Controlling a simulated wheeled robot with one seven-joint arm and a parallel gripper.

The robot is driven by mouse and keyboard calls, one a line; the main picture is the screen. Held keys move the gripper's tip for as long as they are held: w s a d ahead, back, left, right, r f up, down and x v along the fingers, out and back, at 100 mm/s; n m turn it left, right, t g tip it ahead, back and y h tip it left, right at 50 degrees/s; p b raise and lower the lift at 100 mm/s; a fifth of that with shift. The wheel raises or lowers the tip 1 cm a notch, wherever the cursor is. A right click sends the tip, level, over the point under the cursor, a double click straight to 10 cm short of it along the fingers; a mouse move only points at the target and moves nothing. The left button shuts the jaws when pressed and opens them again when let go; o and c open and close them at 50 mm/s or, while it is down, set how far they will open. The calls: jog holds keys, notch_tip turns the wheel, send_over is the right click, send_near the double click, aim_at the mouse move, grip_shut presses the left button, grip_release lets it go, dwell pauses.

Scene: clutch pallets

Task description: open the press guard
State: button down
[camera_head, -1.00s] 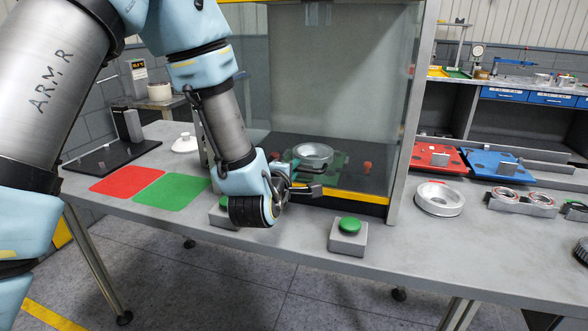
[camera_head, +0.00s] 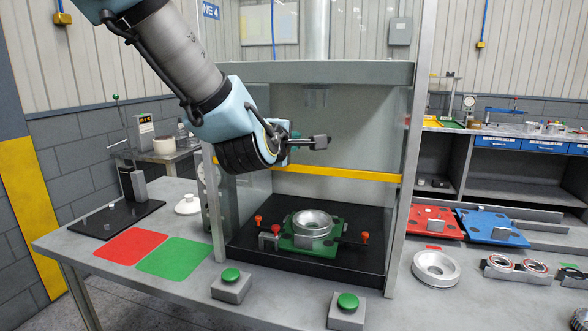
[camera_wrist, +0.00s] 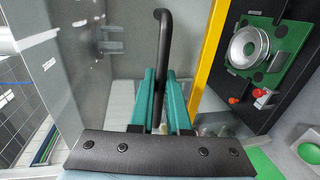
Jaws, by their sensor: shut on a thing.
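The press guard (camera_head: 345,174) is a clear panel with a yellow bottom edge, held well above the press bed, so the lower front of the press is uncovered. Its yellow edge (camera_wrist: 207,52) also shows in the wrist view. My gripper (camera_head: 292,143) is in front of the panel's left half, shut on the guard's dark handle (camera_wrist: 163,48). In the wrist view, the teal fingers of my gripper (camera_wrist: 160,90) close around the bar. Below, a metal ring (camera_head: 312,223) sits on a green fixture (camera_head: 297,243) in the black press bed.
Two green push buttons (camera_head: 231,275) (camera_head: 348,301) stand on grey boxes at the table's front. Red (camera_head: 131,246) and green (camera_head: 174,254) mats lie to the left. A loose metal ring (camera_head: 436,267) lies right of the press. Grey posts (camera_head: 404,180) frame the press opening.

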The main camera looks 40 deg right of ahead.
notch_tip(320, 180, up, 7)
jog(key=shift+f+p, duration=0.1)
jog(key=shift+p, duration=0.6)
jog(key=c, duration=0.9)
grip_release()
jog(key=b+v, duration=0.4)
jog(key=v, duration=0.6)
jog(key=shift+s+a+b, duration=0.25)
jog(key=shift+a+b, duration=0.05)
jog(key=shift+a, duration=0.05)
